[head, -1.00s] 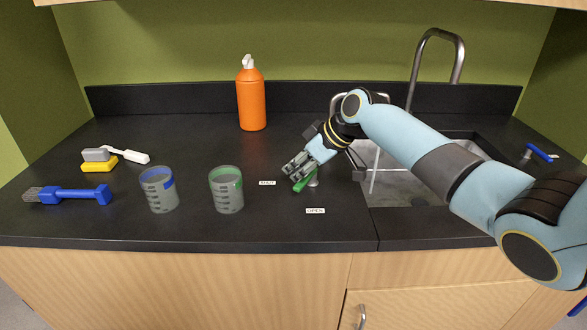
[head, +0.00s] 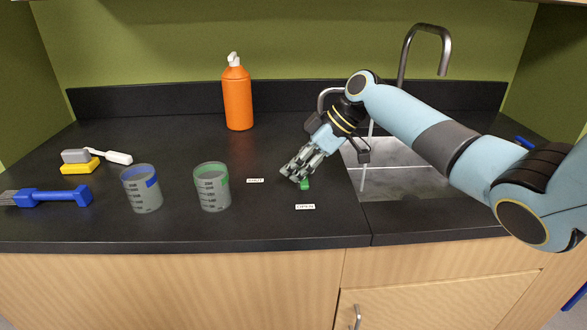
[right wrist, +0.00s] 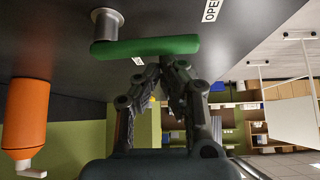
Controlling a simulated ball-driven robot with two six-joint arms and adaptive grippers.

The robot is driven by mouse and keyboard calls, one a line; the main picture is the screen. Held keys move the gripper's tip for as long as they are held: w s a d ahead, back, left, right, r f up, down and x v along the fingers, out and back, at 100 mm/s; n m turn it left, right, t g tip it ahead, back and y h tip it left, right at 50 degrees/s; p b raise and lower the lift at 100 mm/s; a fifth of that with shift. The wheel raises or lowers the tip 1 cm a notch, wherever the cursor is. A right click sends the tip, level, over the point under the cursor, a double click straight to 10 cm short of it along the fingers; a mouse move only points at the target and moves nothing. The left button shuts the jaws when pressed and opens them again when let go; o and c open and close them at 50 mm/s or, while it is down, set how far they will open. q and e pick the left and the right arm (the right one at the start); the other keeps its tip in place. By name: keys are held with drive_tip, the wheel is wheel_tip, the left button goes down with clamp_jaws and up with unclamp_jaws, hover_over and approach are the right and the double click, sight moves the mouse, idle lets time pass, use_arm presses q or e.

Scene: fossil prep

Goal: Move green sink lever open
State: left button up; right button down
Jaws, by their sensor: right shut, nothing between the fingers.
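The green sink lever (head: 304,185) is mostly hidden behind my right gripper in the head view; only its front end shows, pointing toward the "OPEN" label (head: 305,206). In the right wrist view the green lever (right wrist: 150,47) runs from its grey post (right wrist: 107,22), with its free end close to the "OPEN" label (right wrist: 210,8). My right gripper (head: 289,175) is shut and empty, at the lever's left side. In the right wrist view its fingertips (right wrist: 155,68) are right beside the lever; I cannot tell if they touch. My left gripper is out of view.
The second label (head: 255,180) lies left of the gripper. A green-banded beaker (head: 212,190) and a blue-banded beaker (head: 142,192) stand further left. An orange bottle (head: 238,102) stands behind. The sink (head: 390,183) and tall faucet (head: 402,62) are to the right.

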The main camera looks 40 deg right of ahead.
sight(280, 192)
idle(0.4)
drive_tip(key=shift+w+a, duration=0.1)
drive_tip(key=shift+a, duration=0.15)
drive_tip(key=shift+w+a+r+p, duration=0.15)
drive_tip(key=shift+w+a+r, duration=0.05)
drive_tip(key=shift+w+a, duration=0.3)
drive_tip(key=shift+w+a+r+p, duration=0.2)
drive_tip(key=shift+w+a, duration=0.2)
drive_tip(key=shift+a, duration=0.2)
drive_tip(key=b+v, duration=0.1)
drive_tip(key=v, duration=0.6)
drive_tip(key=shift+s+d, duration=0.1)
drive_tip(key=shift+d, duration=0.1)
drive_tip(key=shift+d+r, duration=0.15)
drive_tip(key=shift+r, duration=0.2)
drive_tip(key=shift+s+d+r, duration=0.2)
drive_tip(key=shift+s+r, duration=0.05)
drive_tip(key=shift+r, duration=0.2)
drive_tip(key=shift+a+f, duration=0.1)
